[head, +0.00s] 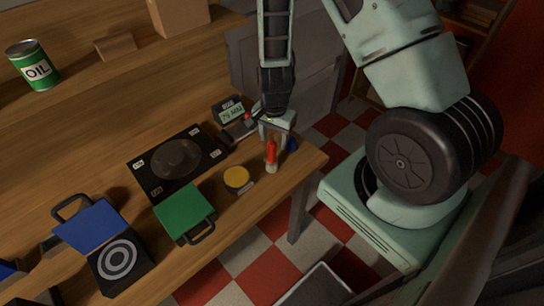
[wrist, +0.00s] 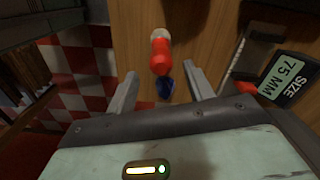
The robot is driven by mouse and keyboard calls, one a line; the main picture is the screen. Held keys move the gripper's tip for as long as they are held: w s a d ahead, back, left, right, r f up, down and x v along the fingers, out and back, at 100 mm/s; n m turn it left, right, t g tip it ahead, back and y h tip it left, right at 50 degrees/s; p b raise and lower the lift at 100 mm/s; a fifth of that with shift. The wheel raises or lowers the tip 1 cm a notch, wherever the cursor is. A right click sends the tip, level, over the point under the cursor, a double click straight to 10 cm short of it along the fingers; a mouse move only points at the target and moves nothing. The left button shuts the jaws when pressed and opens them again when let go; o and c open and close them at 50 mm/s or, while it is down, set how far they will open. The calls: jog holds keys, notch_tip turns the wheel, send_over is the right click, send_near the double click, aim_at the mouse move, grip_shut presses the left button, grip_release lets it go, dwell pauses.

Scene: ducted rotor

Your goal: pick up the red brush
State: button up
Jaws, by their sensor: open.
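The red brush (head: 271,153) stands or lies near the right end of the wooden table, with a pale end toward the front edge; I cannot tell which. In the wrist view its red body (wrist: 160,55) is just ahead of the fingertips, and its pale end points up the picture. My gripper (head: 276,140) is open above the table, right by the brush. In the wrist view its two fingers (wrist: 161,72) are apart, with a small dark blue object (wrist: 165,87) showing between them. I cannot tell whether a finger touches the brush.
A size display (head: 230,110) reading 75 MM and a caliper-like tool (head: 240,128) stand close behind. A yellow-topped round item (head: 237,178), a green case (head: 184,212) and a black plate (head: 165,174) lie to the left. The table edge is close at the right.

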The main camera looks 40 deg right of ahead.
aim_at(272, 151)
jog(key=shift+a+f+p, duration=0.2)
jog(key=shift+f+p, duration=0.4)
jog(key=shift+f, duration=0.55)
jog(key=shift+a+f+p, duration=0.2)
jog(key=shift+f+p, duration=0.35)
jog(key=shift+f, duration=1.2)
jog(key=c, duration=1.1)
